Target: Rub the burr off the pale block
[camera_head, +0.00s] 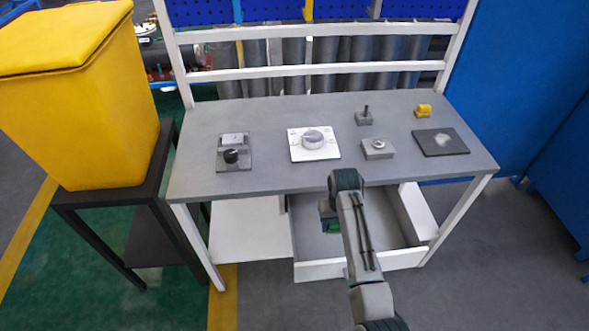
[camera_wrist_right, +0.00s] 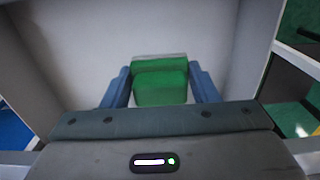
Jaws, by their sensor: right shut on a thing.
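My right gripper (camera_head: 328,210) reaches down into the open drawer under the workbench. In the right wrist view, its two blue fingers (camera_wrist_right: 160,88) are shut on a green block (camera_wrist_right: 160,82), one finger on each side. In the head view only a little of the green block (camera_head: 333,227) shows beside my arm. A pale grey block (camera_head: 233,138) sits on a grey fixture plate (camera_head: 236,164) with a black knob, at the bench's left; it looks most like the task's pale block. I cannot make out a burr at this size. My left gripper is not in view.
The drawer (camera_head: 318,270) stands pulled out, its walls around my gripper. On the bench (camera_head: 275,178) are a white dial plate (camera_head: 299,153), a peg block (camera_head: 364,118), a grey block with a disc (camera_head: 377,150), a yellow piece (camera_head: 423,110) and a dark pad (camera_head: 427,146).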

